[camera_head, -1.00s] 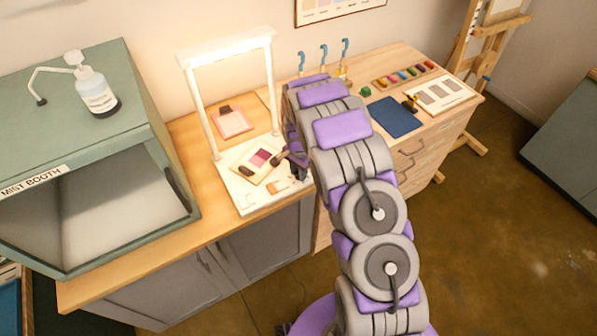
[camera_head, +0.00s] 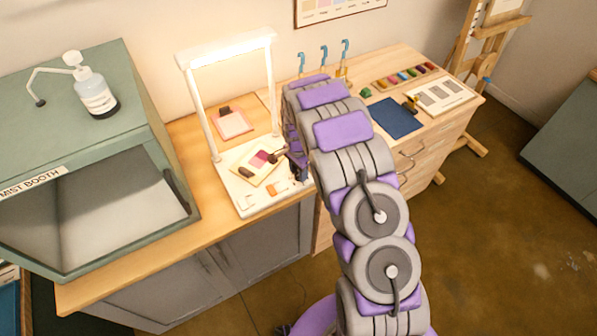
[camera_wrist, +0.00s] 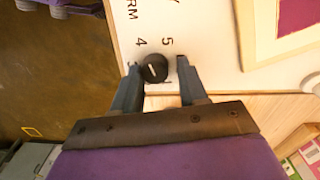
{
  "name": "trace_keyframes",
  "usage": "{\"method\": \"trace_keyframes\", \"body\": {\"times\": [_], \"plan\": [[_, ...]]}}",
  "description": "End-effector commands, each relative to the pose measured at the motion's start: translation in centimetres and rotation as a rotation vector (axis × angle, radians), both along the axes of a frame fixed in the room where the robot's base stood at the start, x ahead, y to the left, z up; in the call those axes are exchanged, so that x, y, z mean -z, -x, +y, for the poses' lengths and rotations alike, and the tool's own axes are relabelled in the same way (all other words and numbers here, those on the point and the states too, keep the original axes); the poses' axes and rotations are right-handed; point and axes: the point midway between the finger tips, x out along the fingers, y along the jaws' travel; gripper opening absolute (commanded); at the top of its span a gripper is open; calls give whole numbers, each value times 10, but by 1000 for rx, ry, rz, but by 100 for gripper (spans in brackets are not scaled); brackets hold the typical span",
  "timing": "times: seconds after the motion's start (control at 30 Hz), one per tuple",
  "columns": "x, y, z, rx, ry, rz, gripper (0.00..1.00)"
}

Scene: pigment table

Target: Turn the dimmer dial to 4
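The black dimmer dial (camera_wrist: 154,68) has a short white pointer mark and sits at the edge of the white lamp base (camera_wrist: 205,30). The printed numbers 4 and 5 stand beside it, with the pointer roughly on their side; its exact setting is hard to tell. My gripper (camera_wrist: 157,66) is open with one finger on each side of the dial. The left finger is very close to the dial, perhaps touching; the right finger stands apart from it. In the head view my gripper (camera_head: 298,166) is at the right edge of the lamp base (camera_head: 241,206), and the dial is hidden there.
The lamp frame (camera_head: 203,110) rises over the base, where a colour card (camera_head: 247,168) lies. A pink-framed card (camera_head: 232,124) lies behind. The mist booth (camera_head: 80,150) stands left. A blue cloth (camera_head: 397,117) and pigments lie right of my arm.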

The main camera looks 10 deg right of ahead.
Motion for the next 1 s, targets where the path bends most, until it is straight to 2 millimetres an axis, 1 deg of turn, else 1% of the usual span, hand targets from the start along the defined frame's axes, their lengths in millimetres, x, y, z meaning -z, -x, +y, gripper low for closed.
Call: {"method": "trace_keyframes", "body": {"times": [0.03,0.13,0.37,0.47,0.57,0.67,1.0], "plan": [[0,1,0,0,0,1,48],[1,2,0,0,0,4,57],[1,3,0,-1,0,8,57],[-3,3,0,0,1,8,57],[-16,2,0,0,0,5,57],[-34,1,1,-1,0,3,57],[-110,-1,2,0,0,4,57]]}}
